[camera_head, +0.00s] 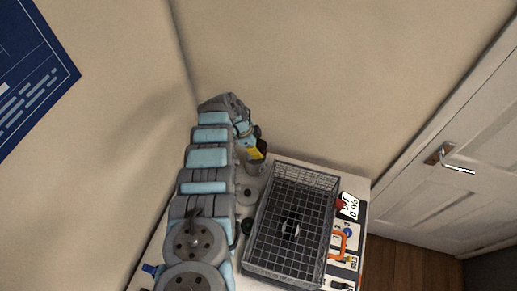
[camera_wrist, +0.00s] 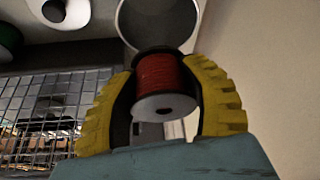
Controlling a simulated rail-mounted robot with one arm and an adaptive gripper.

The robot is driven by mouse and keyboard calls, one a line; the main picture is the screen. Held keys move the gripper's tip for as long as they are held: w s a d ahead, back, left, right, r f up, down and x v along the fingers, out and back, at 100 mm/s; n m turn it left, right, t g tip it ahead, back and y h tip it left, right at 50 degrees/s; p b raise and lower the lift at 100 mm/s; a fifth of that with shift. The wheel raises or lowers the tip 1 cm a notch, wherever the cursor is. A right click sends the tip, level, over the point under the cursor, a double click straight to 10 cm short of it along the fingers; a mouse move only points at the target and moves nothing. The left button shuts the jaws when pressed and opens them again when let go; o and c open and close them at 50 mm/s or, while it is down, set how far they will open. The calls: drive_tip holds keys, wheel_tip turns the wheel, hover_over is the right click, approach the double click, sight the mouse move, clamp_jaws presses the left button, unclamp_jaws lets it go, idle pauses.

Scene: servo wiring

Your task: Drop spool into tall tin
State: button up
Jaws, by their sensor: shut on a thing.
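Whether the spool is over the opening or touching the rim I cannot tell. In the head view my gripper (camera_head: 254,150) is at the far end of the table, right at the tin (camera_head: 256,166). The spool cannot be made out there.
A grey round item (camera_head: 246,195) lies between basket and arm. An orange clamp (camera_head: 341,243) and labels (camera_head: 350,205) lie right of the basket. A wall is behind.

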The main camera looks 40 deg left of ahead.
drive_tip(key=shift+f, duration=0.45)
drive_tip(key=o, duration=1.4)
drive_tip(key=shift+c, duration=0.2)
drive_tip(key=shift+r, duration=0.15)
drive_tip(key=v, duration=1.1)
drive_tip(key=shift+r, duration=0.35)
drive_tip(key=shift+s+a, duration=0.1)
